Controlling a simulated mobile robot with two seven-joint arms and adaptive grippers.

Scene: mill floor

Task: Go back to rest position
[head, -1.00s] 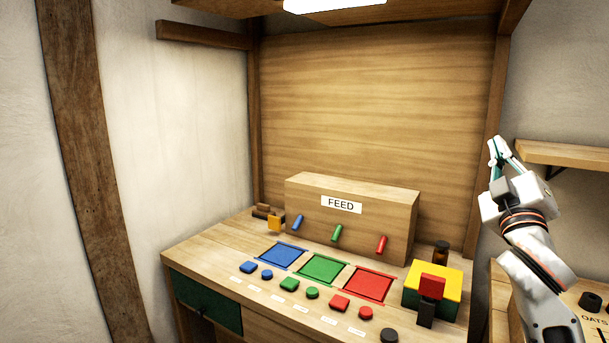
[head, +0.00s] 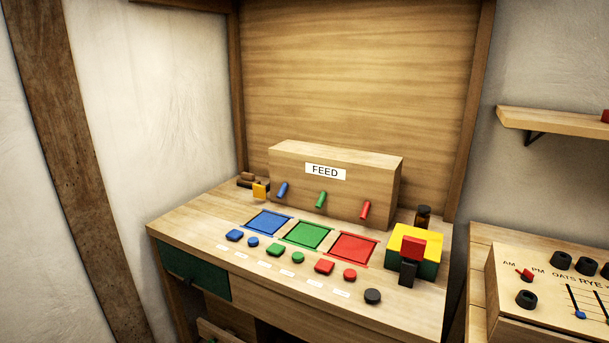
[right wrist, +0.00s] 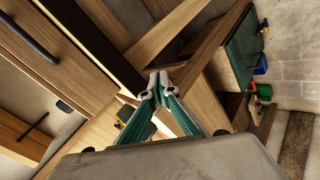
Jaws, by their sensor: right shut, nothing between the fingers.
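My right gripper (right wrist: 158,88) shows in the right wrist view, its two fingers drawn together at the tips with nothing between them. Wooden furniture with dark handles lies around and beyond it in that view. Neither gripper shows in the head view now. The workbench (head: 185,222) in the head view carries the FEED box (head: 330,190) with blue, green and red levers, and blue, green and red squares in front of it.
A yellow, green and red block unit (head: 412,252) stands at the bench's right end beside a dark bottle (head: 423,216). A second table with a dial panel (head: 555,315) is at the right, below a wall shelf (head: 555,122). Several coloured buttons line the bench front.

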